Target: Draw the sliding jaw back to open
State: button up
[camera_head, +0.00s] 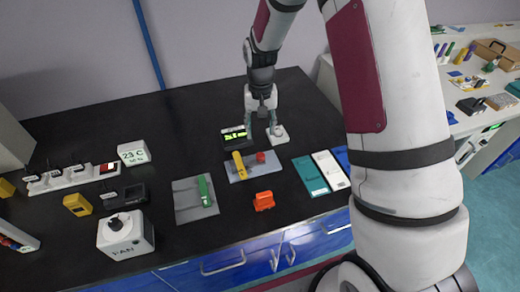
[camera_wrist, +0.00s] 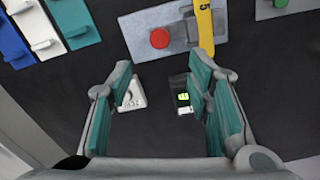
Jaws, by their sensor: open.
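My gripper (camera_head: 261,127) is open and empty above the back middle of the black bench. Its two teal-padded fingers stand apart in the wrist view (camera_wrist: 160,92). Below it are a small white block with a sloped, marked face (camera_wrist: 135,97) and a black device with a lit green display (camera_wrist: 183,97). A grey plate (camera_head: 238,178) with a yellow bar (camera_head: 239,164) and a red round knob (camera_head: 260,157) lies in front of the gripper. I cannot tell which part is the sliding jaw; the fingers partly hide the block and the display device.
A second grey plate with a green bar (camera_head: 205,190) lies to the left, and an orange piece (camera_head: 264,200) near the front edge. Teal and white panels (camera_head: 311,176) lie to the right. Bare bench lies behind and left of the display device.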

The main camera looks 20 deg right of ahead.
aim_at(261, 154)
notch_tip(261, 154, down, 11)
jog(key=shift+f+p, duration=0.1)
jog(key=shift+p, duration=0.45)
grip_shut()
